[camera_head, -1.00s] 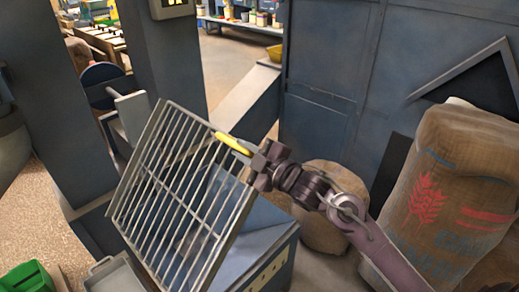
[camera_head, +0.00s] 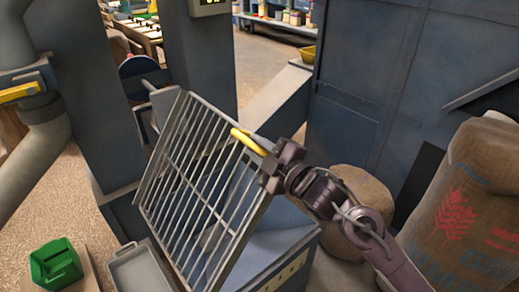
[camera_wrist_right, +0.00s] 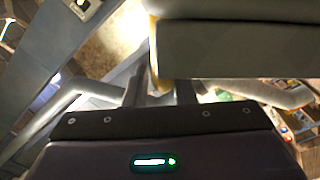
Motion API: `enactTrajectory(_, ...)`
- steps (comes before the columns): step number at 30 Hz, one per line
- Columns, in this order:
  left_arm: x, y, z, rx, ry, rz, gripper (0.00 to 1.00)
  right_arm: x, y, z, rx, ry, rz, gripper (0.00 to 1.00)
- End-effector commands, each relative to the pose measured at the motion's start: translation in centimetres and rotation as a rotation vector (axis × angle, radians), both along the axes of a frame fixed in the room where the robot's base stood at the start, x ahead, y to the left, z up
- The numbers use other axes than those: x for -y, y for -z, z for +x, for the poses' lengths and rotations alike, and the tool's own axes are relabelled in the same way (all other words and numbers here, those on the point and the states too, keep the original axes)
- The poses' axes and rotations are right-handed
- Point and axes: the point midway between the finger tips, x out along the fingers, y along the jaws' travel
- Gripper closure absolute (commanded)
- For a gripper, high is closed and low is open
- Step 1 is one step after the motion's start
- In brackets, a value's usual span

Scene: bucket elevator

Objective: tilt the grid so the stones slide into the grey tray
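The grid (camera_head: 192,172), a frame of grey metal bars, stands steeply tilted over a blue-grey housing. A yellow handle (camera_head: 246,141) is at its upper right edge. My right gripper (camera_head: 262,156) is at this handle and looks shut on it. In the right wrist view its fingers (camera_wrist_right: 160,94) are close together, with the grip itself partly hidden. The grey tray (camera_head: 140,268) lies below the grid at its lower left, and its visible part looks empty. I can make out no stones on the grid. My left gripper is not in view.
A green bin (camera_head: 56,264) stands left of the tray. A printed sack (camera_head: 462,205) and a smaller sack (camera_head: 355,195) stand to the right, near my right arm. Blue-grey posts (camera_head: 85,90) rise behind the grid. A pipe (camera_head: 35,150) is at the far left.

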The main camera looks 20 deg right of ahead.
Motion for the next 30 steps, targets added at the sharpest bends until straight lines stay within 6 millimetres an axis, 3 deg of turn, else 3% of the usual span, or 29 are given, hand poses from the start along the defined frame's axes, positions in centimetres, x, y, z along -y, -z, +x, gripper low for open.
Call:
enactTrajectory(3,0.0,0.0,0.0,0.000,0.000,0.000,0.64,0.0,0.1,0.0,-0.002,0.001,0.000,0.62)
enactTrajectory(14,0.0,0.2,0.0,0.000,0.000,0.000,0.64,0.3,0.5,-0.5,-0.010,0.003,-0.002,0.62)
enactTrajectory(24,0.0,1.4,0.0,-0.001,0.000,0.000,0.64,2.1,0.6,-5.1,-0.009,-0.001,-0.005,0.62)
enactTrajectory(30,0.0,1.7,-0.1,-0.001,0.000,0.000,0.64,2.8,0.5,-6.8,-0.009,0.001,-0.002,0.62)
